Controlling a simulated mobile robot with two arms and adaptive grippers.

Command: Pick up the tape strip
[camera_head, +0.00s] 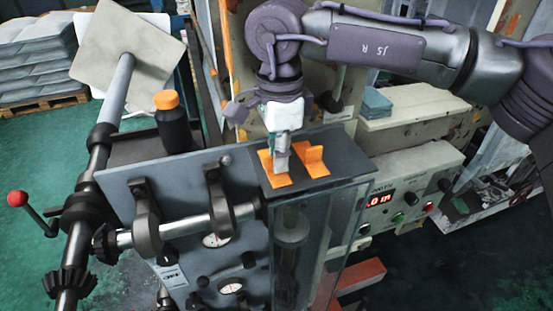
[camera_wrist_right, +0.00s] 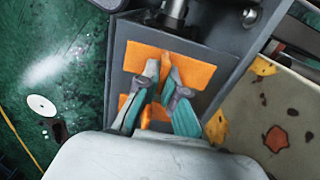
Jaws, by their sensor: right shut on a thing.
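Orange pieces lie on the dark top plate of the machine in the head view. The one at the left, which I take for the tape strip (camera_head: 277,181), is flat and partly hidden by my right gripper. My right gripper (camera_head: 281,166) points down onto it, its fingers close together. In the right wrist view, the teal-padded fingers of the right gripper (camera_wrist_right: 158,100) stand over the orange material (camera_wrist_right: 190,70), with a narrow orange part between them. How far it is gripped is hidden. My left gripper is not in view.
A second orange piece with a raised tab (camera_head: 317,160) stands just right of the gripper. A black bottle with an orange cap (camera_head: 172,125) stands at the left. A control panel with a red display (camera_head: 405,192) is at the right. Shafts and gears are at the left.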

